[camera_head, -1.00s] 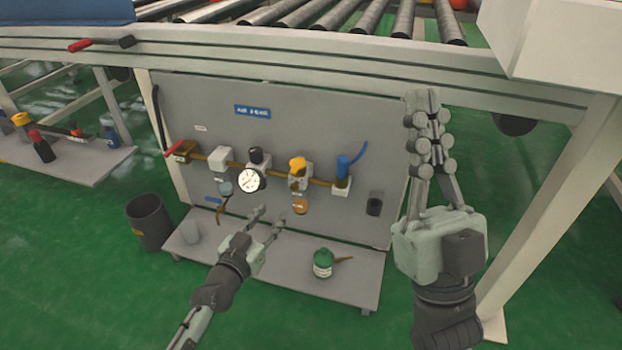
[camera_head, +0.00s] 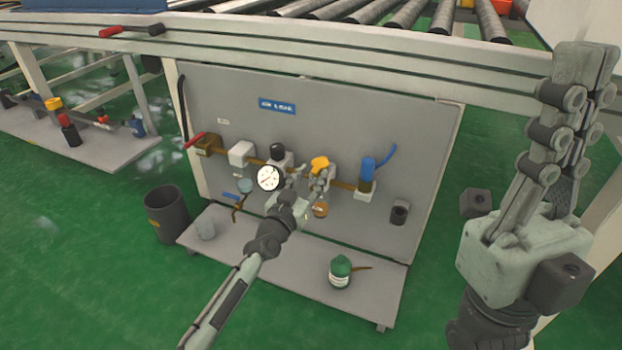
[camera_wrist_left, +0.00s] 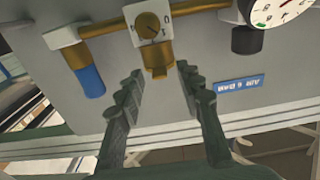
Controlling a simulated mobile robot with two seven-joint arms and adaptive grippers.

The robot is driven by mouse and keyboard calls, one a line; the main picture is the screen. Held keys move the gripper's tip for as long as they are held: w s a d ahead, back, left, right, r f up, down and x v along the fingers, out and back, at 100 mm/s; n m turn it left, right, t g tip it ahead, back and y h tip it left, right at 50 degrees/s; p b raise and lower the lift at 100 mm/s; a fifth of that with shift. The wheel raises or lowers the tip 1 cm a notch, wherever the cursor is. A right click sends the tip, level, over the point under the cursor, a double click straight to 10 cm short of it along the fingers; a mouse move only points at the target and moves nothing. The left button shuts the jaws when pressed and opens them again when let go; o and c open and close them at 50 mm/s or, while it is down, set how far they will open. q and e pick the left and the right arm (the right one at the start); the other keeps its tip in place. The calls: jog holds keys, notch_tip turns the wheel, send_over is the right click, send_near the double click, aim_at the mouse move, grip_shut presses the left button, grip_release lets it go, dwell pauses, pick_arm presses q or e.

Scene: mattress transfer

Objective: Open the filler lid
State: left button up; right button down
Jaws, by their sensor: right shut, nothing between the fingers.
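The unit with the yellow cap (camera_head: 319,163) sits on the brass pipe of the grey panel, between the round gauge and the blue-topped unit. An amber bowl (camera_head: 320,209) hangs below it. I cannot tell for sure which part is the filler lid. My left gripper (camera_head: 312,181) is open, just in front of this unit. In the left wrist view, which is upside down, the fingers (camera_wrist_left: 159,72) stand apart on either side of a brass-yellow part (camera_wrist_left: 158,66) below a white dial block (camera_wrist_left: 150,27). Contact is not clear. My right gripper (camera_head: 585,58) is shut and empty at the right.
The gauge (camera_head: 269,178) is close left of my left gripper. The blue-topped unit (camera_head: 367,172) is close right. A green oil can (camera_head: 340,271) and a grey cup (camera_head: 205,228) stand on the shelf. A dark bin (camera_head: 168,213) stands left. The conveyor frame (camera_head: 330,55) runs above the panel.

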pick_arm(q)
grip_shut()
dwell(0.3)
